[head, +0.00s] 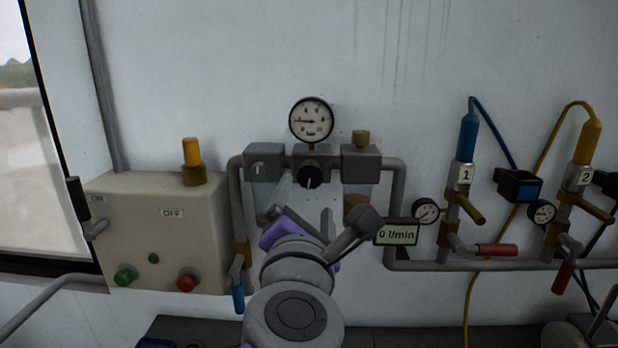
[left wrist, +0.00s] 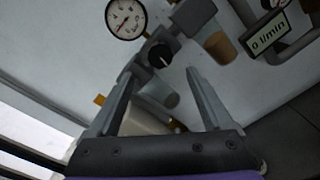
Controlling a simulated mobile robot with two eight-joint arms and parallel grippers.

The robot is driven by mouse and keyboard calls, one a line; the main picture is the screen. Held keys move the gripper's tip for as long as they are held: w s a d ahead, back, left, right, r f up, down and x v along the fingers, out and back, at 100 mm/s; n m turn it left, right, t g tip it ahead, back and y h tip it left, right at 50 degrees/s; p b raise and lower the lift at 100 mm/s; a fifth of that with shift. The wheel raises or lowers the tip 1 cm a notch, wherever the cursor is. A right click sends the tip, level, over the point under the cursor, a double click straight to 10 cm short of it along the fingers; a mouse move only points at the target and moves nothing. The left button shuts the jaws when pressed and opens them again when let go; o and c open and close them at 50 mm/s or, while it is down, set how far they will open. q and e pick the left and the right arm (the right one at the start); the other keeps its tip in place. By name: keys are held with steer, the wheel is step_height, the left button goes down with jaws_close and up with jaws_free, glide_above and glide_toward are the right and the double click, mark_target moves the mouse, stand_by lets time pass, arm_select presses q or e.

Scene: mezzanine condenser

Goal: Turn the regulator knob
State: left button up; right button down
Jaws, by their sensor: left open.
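The regulator knob (head: 311,175) is black and round with a white mark pointing nearly straight down. It sits on the front of the middle grey block, under a round pressure gauge (head: 311,121) whose red needle points left. In the left wrist view the knob (left wrist: 160,56) lies just beyond and between the fingertips, with the gauge (left wrist: 126,18) at upper left. My left gripper (head: 304,214) is below the knob in the head view, its purple and grey wrist facing the wall. Its jaws (left wrist: 160,74) are open and empty, apart from the knob. My right gripper is not in view.
Grey blocks flank the knob, with a brass cap (head: 361,138) on the right one. A flow display (head: 396,233) reads 0 l/min. A switch box (head: 150,232) stands left; a blue-handled valve (head: 238,288) is beside my wrist. Pipes, gauges and hoses fill the right.

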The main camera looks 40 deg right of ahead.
mark_target(309, 178)
arm_select(q)
steer(key=p+x, duration=0.1)
steer(key=x, duration=0.9)
jaws_close()
